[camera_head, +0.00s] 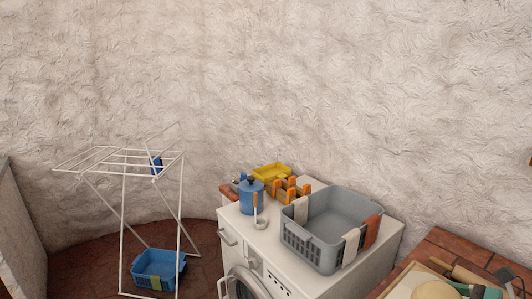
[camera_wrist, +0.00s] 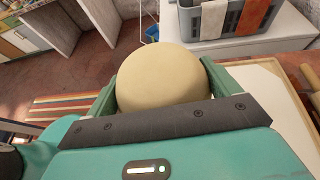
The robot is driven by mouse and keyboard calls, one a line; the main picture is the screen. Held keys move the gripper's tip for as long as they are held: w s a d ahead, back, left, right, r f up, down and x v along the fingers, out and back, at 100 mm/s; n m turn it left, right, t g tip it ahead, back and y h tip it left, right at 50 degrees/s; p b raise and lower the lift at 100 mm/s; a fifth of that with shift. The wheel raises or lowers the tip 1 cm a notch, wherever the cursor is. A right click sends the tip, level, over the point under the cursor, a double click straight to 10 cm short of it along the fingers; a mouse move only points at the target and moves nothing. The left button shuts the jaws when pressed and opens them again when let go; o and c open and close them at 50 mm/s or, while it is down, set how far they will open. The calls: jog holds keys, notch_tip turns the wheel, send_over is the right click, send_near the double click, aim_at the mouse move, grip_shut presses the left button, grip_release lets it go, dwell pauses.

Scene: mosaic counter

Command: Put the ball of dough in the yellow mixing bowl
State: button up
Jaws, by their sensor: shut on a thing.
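In the wrist view, my gripper (camera_wrist: 165,64) is shut on a smooth, pale, round ball of dough (camera_wrist: 162,78), with one green finger on each side of it. The ball hides part of the scene behind it. In the head view, a pale rounded shape that looks like the dough (camera_head: 432,291) is cut off at the bottom right edge, beside dark and teal parts that may be my gripper. I cannot make out a yellow mixing bowl in either view.
A pale board (camera_wrist: 272,112) and a rolling pin (camera_wrist: 311,78) lie at the right. A drying rack (camera_head: 122,225) stands left, near a blue basket (camera_head: 158,268).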

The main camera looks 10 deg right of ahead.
jog(key=w+a+f+m+h, duration=0.1)
jog(key=w+a, duration=0.4)
jog(key=w, duration=0.5)
jog(key=w+a+f+m+h, duration=0.1)
jog(key=w+a, duration=0.4)
jog(key=w, duration=0.5)
jog(key=w+a+f, duration=0.3)
jog(key=a+f, duration=0.1)
jog(key=a, duration=0.4)
jog(key=w+a+f+m+t+h, duration=0.1)
jog(key=w+a+f, duration=0.2)
jog(key=a, duration=0.5)
jog(key=shift+f, duration=0.65)
jog(key=shift+a+t, duration=0.1)
jog(key=shift+t, duration=0.2)
